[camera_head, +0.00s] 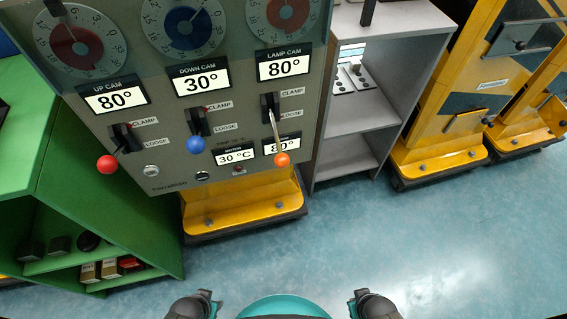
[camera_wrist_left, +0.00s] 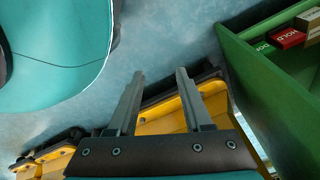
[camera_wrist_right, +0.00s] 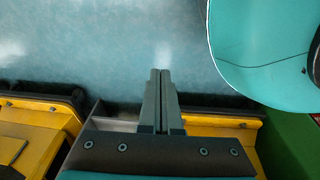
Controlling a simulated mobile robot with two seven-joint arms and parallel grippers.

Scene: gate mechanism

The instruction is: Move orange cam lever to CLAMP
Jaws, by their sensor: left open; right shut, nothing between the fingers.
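The orange cam lever (camera_head: 282,158) is the right-hand of three levers on the grey panel (camera_head: 210,135), under the LAMP CAM 80° label (camera_head: 285,65). Its ball end points down, below the LOOSE mark (camera_head: 291,114); the CLAMP mark (camera_head: 292,92) is above. My left gripper (camera_head: 205,298) is at the bottom edge of the head view, far from the lever. In the left wrist view the left gripper (camera_wrist_left: 158,85) has its fingers apart and empty. My right gripper (camera_head: 360,298) is also low and far from the lever. In the right wrist view the right gripper (camera_wrist_right: 160,75) is shut and empty.
A red lever (camera_head: 107,164) and a blue lever (camera_head: 195,145) sit left of the orange one. A green shelf (camera_head: 100,200) stands at the left, a grey shelf (camera_head: 365,120) and yellow units (camera_head: 440,160) at the right. The floor before the panel is clear.

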